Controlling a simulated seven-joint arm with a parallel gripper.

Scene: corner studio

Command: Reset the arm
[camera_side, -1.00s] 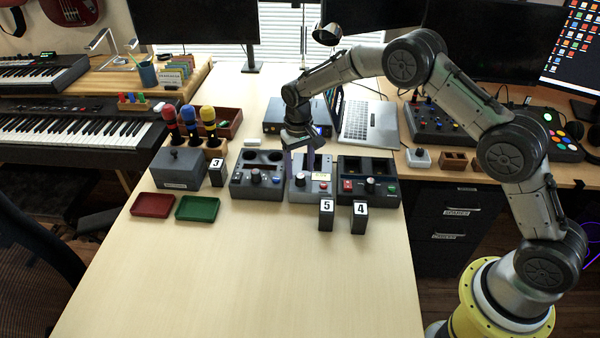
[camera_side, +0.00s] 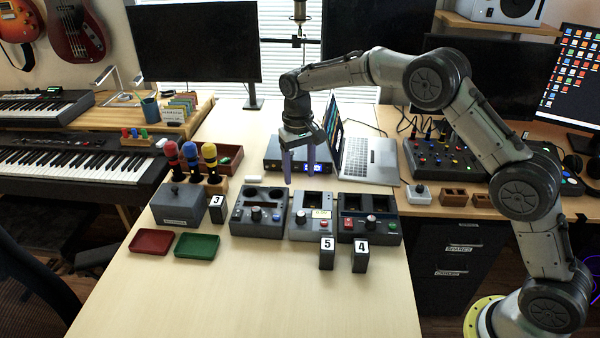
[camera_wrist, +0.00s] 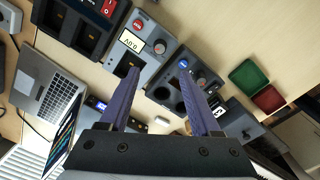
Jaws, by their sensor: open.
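My gripper (camera_side: 299,172) hangs from my arm above the back edge of the row of grey device boxes. Its two purple fingers are apart with nothing between them. In the wrist view the open fingers of my gripper (camera_wrist: 160,95) point toward the middle device box (camera_wrist: 135,48), which has a small display label. The same middle box (camera_side: 312,229) shows in the side view below the fingers, and the fingers look clear of it.
A left device box (camera_side: 258,228) and a right device box (camera_side: 369,228) flank the middle one. An open laptop (camera_side: 370,160) stands behind right. Number blocks (camera_side: 327,255), a red tray (camera_side: 151,242) and a green tray (camera_side: 197,246) lie in front. The front table is bare.

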